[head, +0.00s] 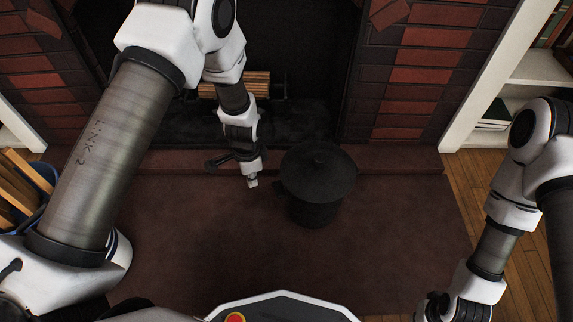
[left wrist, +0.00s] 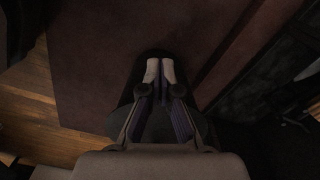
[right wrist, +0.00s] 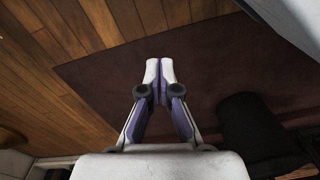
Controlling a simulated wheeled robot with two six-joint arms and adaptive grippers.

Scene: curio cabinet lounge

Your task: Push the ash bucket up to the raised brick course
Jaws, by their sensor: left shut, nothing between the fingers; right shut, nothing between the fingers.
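The ash bucket (head: 316,185) is black, lidded and upright on the dark red hearth slab. The raised brick course (head: 400,162) runs behind it, along the fireplace front. The lid overlaps the course in the head view and hides any gap. My left gripper (head: 252,183) is shut and empty, pointing down just left of the bucket; I cannot tell if they touch. Its fingers also show in the left wrist view (left wrist: 160,70), before a dark shape. My right gripper (right wrist: 159,70) is shut and empty, well right of the bucket, which shows dark in the right wrist view (right wrist: 243,125).
The hearth slab (head: 190,235) is clear around the bucket. A firebox with a log grate (head: 262,86) lies behind the course. A blue container of wood (head: 40,178) stands at the left. White shelves (head: 535,68) stand at the right, above wooden floor.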

